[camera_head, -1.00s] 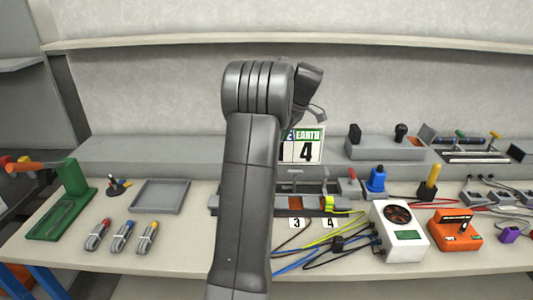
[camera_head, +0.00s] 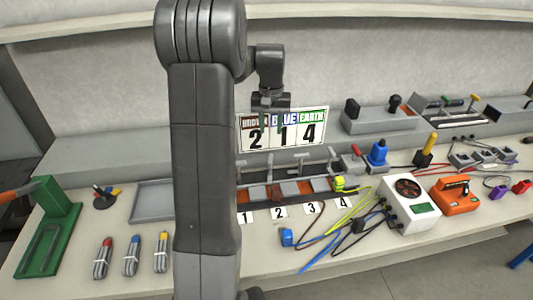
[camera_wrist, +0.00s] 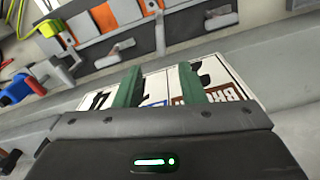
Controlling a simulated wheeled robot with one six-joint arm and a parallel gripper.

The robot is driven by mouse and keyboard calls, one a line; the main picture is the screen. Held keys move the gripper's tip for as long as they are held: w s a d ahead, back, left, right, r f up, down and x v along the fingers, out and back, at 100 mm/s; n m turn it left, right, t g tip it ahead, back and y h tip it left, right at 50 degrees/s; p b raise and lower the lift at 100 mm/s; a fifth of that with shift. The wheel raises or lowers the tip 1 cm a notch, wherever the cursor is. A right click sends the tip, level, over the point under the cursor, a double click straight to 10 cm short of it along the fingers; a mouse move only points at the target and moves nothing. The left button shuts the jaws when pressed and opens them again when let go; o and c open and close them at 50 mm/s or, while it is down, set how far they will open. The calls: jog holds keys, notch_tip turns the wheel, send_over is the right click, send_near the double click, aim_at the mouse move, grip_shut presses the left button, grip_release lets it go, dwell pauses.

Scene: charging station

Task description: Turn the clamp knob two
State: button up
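The clamp strip (camera_head: 300,197) lies on the bench with small signs 1 to 4 along its front. Sign 2 (camera_head: 279,212) is in view. A grey T-shaped clamp knob (camera_head: 270,166) stands roughly behind sign 2 and seems to be knob two; more T-knobs stand to its right. My gripper (camera_head: 271,122) is above and behind the strip, in front of the sign card, apart from the knobs. In the wrist view its green fingers (camera_wrist: 159,82) are apart with nothing held; strip blocks (camera_wrist: 112,14) show at the top.
The sign card (camera_head: 285,129) stands behind the strip. A yellow-green plug (camera_head: 345,184) sits at position 4. Several cables, a loose blue connector (camera_head: 287,237), a white fan box (camera_head: 408,205) and an orange device (camera_head: 455,195) lie to the right. Screwdriver-like tools and a green stand (camera_head: 50,228) are left.

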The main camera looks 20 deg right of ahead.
aim_at(270, 159)
notch_tip(270, 159, down, 12)
jog(key=shift+f+p, duration=0.1)
jog(key=shift+p, duration=0.4)
